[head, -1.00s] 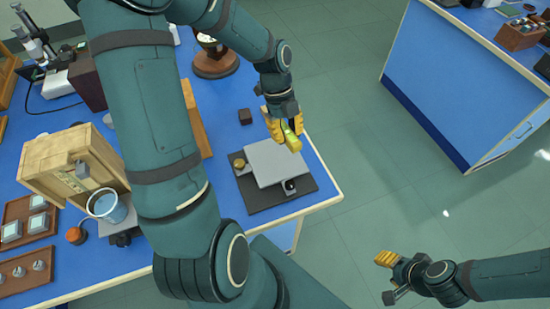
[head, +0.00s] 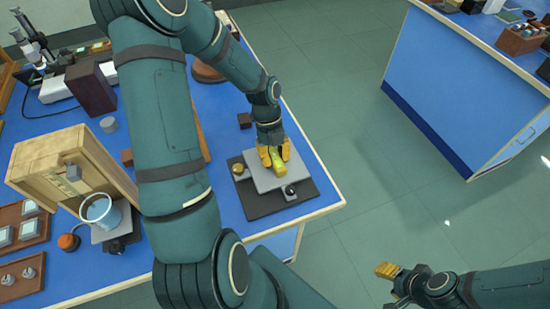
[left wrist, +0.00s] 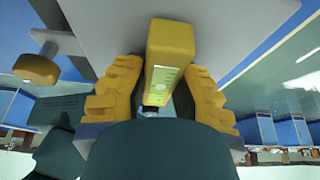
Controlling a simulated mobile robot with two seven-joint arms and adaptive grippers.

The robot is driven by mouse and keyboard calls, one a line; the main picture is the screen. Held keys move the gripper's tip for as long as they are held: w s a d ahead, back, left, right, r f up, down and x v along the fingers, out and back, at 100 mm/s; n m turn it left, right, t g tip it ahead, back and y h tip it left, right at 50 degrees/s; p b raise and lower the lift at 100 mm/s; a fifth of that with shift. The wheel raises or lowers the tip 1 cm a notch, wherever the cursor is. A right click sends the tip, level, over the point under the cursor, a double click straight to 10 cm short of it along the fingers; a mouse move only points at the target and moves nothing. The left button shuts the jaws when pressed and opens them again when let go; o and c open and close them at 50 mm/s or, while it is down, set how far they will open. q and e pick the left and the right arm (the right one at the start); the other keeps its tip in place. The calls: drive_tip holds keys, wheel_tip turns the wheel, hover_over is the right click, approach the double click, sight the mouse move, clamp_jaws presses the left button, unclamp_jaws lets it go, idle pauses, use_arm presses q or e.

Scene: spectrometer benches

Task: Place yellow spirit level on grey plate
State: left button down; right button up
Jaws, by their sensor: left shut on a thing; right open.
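The yellow spirit level (head: 279,171) is between the yellow fingers of my left gripper (head: 274,155), which is shut on it. The level is over the grey plate (head: 262,182); I cannot tell whether it touches the plate. In the left wrist view the level (left wrist: 170,45) shows its greenish vial side between the fingers, with the grey plate (left wrist: 105,25) behind it. My right gripper (head: 388,271) is open and empty over the floor, away from the bench.
The plate sits on a dark base (head: 250,207) with a brass knob (head: 238,169), near the blue bench's right corner. A small dark block (head: 244,120) is behind it. A second bench is at upper right.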

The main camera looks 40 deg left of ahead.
use_arm(q)
drive_tip(key=c, duration=0.9)
unclamp_jaws()
drive_tip(key=shift+f, duration=0.2)
drive_tip(key=shift+r, duration=0.1)
drive_tip(key=p+v, duration=0.3)
drive_tip(key=v, duration=0.9)
drive_tip(key=shift+r, duration=0.1)
